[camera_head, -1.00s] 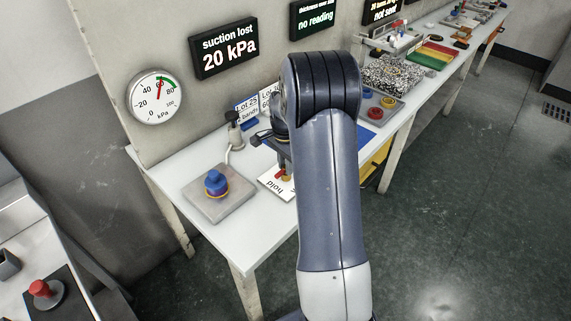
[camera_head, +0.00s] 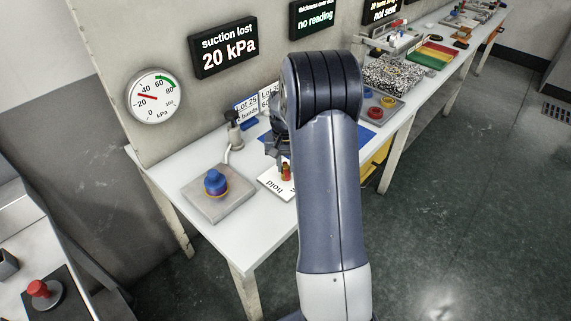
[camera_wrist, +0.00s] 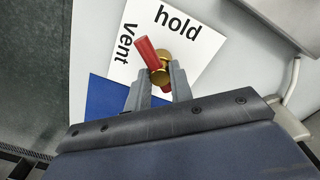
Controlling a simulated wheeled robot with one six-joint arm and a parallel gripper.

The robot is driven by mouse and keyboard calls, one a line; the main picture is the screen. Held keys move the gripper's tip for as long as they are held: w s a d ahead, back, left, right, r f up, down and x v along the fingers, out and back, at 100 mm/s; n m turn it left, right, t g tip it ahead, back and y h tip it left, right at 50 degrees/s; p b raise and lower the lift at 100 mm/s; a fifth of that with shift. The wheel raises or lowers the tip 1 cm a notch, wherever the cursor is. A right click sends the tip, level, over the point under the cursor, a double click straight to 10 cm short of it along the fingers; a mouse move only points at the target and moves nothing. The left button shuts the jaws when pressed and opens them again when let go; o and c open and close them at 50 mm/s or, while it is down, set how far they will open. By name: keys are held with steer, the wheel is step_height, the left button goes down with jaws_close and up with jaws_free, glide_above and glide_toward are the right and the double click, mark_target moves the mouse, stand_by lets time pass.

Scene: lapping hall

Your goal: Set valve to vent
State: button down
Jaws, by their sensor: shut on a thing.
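The valve has a red lever (camera_wrist: 147,50) on a brass hub (camera_wrist: 163,77), over a white card (camera_wrist: 190,45) printed "hold" and "vent". In the wrist view the lever's far end points up and left, between the two words. My gripper (camera_wrist: 162,92) is shut on the lever's near end, one finger on each side. In the head view the valve (camera_head: 287,173) shows on its card (camera_head: 272,184), and my gripper (camera_head: 279,155) is partly hidden by my arm. A display (camera_head: 223,48) reads "suction lost 20 kPa".
A grey plate (camera_head: 236,203) with a blue-topped puck (camera_head: 215,182) lies left of the valve. A dark fitting with a hose (camera_head: 234,130) stands behind. A blue mat (camera_wrist: 105,100) borders the card. A tray with red and yellow rings (camera_head: 388,101) lies farther right.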

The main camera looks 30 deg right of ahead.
mark_target(286, 167)
steer(key=n, duration=0.4)
steer(key=shift+n, duration=1.9)
steer(key=c, duration=1.3)
jaws_free()
steer(key=shift+o, duration=0.2)
step_height(286, 167, up, 11)
steer(key=shift+f, duration=0.1)
